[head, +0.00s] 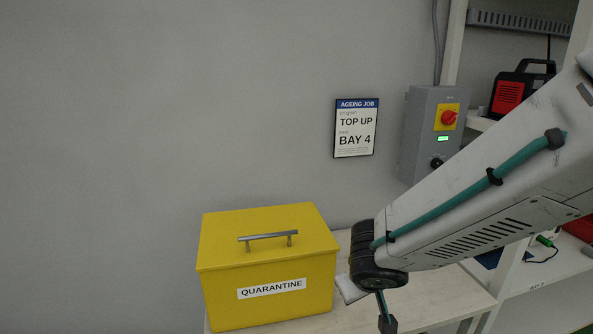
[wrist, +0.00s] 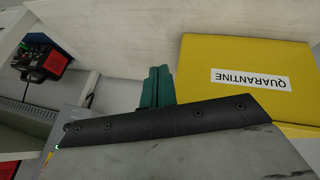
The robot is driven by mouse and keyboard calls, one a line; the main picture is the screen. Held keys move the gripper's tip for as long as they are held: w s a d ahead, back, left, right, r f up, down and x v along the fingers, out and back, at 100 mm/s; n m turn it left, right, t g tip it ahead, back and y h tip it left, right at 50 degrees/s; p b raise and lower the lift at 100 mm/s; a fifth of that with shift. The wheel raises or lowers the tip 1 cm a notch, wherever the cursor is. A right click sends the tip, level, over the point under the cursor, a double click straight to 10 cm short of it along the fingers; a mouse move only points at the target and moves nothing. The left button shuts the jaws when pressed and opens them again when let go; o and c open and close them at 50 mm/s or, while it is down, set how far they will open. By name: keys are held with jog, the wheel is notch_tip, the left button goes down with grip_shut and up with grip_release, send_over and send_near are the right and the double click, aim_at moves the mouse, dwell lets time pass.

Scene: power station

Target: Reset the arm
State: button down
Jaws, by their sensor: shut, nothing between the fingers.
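My arm (head: 490,190) reaches in from the right in the head view, its dark wrist joint (head: 377,255) beside the right side of the yellow box marked QUARANTINE (head: 265,262). My gripper's fingers are not clearly seen in the head view. In the wrist view, my gripper (wrist: 158,70) shows as two teal fingers pressed together with nothing between them. The yellow box also shows upside down in the wrist view (wrist: 245,55), to the right of the fingers and apart from them in the picture. Its lid is shut.
The box stands on a pale bench (head: 440,303). A grey control box (head: 418,135) with a red knob and lit green display is on the wall. A notice (head: 356,127) reads TOP UP, BAY 4. Shelves at right hold a red-and-black device (head: 515,92). The wall left is clear.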

jog(key=s+d+r+m+g+h, duration=0.1)
jog(key=s+d+r+g, duration=0.15)
jog(key=s+d, duration=0.2)
jog(key=s+d+r+g+h, duration=0.1)
jog(key=s+d+r, duration=0.25)
jog(key=d, duration=0.25)
jog(key=s+d+r+m+y, duration=0.1)
jog(key=s+r, duration=0.2)
jog(key=s, duration=0.3)
jog(key=s+d+r+m+g+y, duration=0.1)
jog(key=s+r+m+y, duration=0.1)
jog(key=s+r, duration=0.2)
jog(key=s, duration=0.2)
jog(key=shift+s, duration=0.3)
jog(key=shift+r, duration=0.1)
